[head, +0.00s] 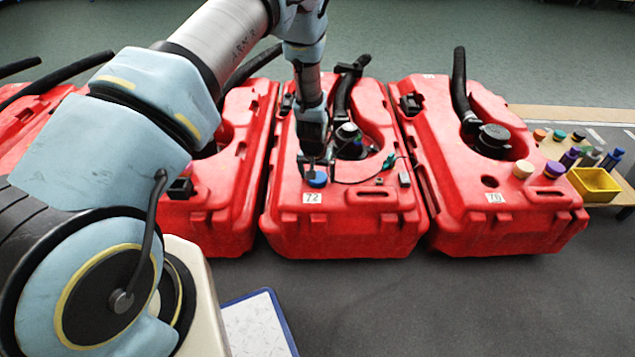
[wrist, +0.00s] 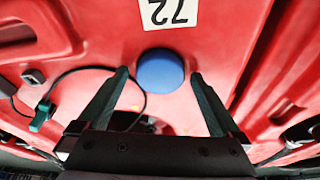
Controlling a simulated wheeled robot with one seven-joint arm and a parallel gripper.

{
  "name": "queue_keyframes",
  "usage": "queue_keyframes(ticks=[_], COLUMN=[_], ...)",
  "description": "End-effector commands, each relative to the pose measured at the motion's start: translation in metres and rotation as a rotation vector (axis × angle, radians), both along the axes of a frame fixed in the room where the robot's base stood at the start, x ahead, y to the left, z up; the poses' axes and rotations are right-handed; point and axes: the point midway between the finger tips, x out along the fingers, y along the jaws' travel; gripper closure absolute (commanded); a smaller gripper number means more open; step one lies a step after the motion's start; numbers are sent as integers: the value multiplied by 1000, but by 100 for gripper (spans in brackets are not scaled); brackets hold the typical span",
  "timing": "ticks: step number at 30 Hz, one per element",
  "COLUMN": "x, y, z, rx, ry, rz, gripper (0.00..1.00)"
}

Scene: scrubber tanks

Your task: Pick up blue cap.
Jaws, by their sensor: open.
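The blue cap (head: 318,179) sits on top of the red tank labelled 72 (head: 380,220), close behind the label. In the wrist view the round blue cap (wrist: 160,72) lies just ahead of and between the two fingertips, with red surface showing on both sides. My gripper (head: 313,172) points down at the cap from above in the head view. In the wrist view my gripper (wrist: 158,76) is open and empty, its two dark green fingers apart. I cannot tell whether the fingertips reach the cap's height.
A thin black cable with a green clip (wrist: 42,115) lies on the tank near the cap. A black hose (head: 345,90) rises behind. Tank 70 (head: 480,160) stands to the right with a cream cap (head: 523,169) and a purple cap (head: 553,170). A yellow bin (head: 594,184) is farther right.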

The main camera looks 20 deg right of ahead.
Motion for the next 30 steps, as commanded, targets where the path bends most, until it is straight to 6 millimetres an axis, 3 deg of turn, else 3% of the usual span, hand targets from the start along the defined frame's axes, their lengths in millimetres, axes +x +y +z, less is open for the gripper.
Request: queue_keyframes(ticks=[6, 30], x=[0, 0], y=[0, 0], z=[0, 0], rx=[-1, 0], ry=[-1, 0], rz=[0, 0], gripper=[0, 90])
